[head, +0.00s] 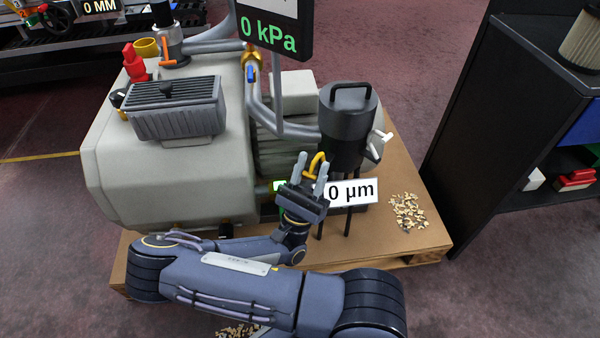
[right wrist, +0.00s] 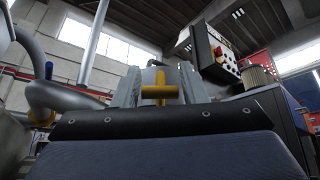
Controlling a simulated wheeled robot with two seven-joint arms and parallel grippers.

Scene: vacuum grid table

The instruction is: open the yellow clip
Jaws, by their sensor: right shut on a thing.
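The yellow clip (head: 316,162) sits at the left side of the dark cylindrical canister (head: 346,125) in the head view. My right gripper (head: 309,172) is at the clip, with one finger on each side of it, and is shut on it. In the right wrist view the yellow clip (right wrist: 159,91) shows as a T-shaped handle between the two grey fingers of my right gripper (right wrist: 158,88). Whether the clip's latch is open or closed cannot be made out. My left gripper is not in view.
A beige vacuum pump (head: 105,165) stands left on a wooden pallet (head: 425,226) with scattered chips (head: 407,211). A "0 kPa" display (head: 270,30) hangs above, and a "0 µm" label (head: 352,192) is right of my gripper. A black shelf (head: 490,110) stands at right.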

